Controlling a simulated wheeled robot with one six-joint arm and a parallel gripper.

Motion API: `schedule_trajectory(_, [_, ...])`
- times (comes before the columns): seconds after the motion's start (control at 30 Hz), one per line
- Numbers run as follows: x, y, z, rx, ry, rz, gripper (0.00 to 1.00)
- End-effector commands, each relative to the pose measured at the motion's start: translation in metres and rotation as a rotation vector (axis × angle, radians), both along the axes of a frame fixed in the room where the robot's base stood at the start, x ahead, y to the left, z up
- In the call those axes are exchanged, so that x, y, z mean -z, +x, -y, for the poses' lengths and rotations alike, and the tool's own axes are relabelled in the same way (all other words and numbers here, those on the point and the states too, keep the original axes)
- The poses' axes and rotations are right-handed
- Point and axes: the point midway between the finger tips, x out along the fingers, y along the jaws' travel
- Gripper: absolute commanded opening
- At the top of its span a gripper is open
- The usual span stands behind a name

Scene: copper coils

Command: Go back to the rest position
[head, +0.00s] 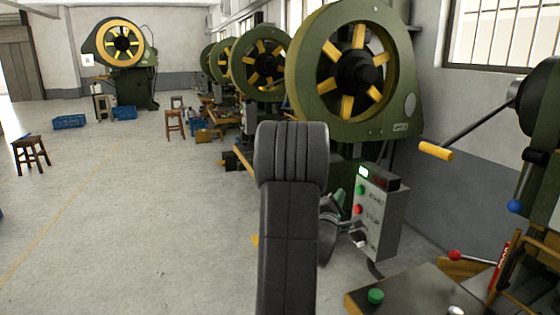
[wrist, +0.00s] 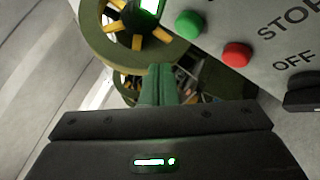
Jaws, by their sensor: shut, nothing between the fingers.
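My gripper (wrist: 160,70) shows in the wrist view with its two green fingers together and nothing between them. In the head view my dark arm rises in the centre and hides part of the scene. My gripper's green fingers (head: 339,196) show just right of the arm, close to the left side of a grey control box (head: 385,222). The box carries a green button (head: 360,189), a red button (head: 358,209) and a dark knob (head: 359,238). In the wrist view the box's face (wrist: 270,30) fills the upper right, apart from the fingers in the picture.
A large green press with a yellow-spoked wheel (head: 345,70) stands behind the box, with more presses beyond. A metal-topped bench (head: 415,292) and a lever with a yellow handle (head: 436,151) are at right. Open floor (head: 130,220) lies left; a stool (head: 30,150) stands there.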

Motion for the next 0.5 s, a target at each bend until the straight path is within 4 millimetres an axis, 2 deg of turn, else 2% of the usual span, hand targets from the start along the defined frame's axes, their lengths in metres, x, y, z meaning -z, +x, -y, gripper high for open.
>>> schedule_trajectory(0.07, [-0.004, 0.0, -0.001, -0.001, 0.001, -0.004, 0.0])
schedule_trajectory(0.13, [0.0, -0.005, -0.018, -0.005, 0.001, 0.001, 0.0])
schedule_trajectory(0.3, [0.0, -0.015, -0.043, -0.004, 0.002, 0.001, 0.0])
schedule_trajectory(0.5, [0.0, -0.019, -0.053, -0.001, 0.001, -0.001, 0.0])
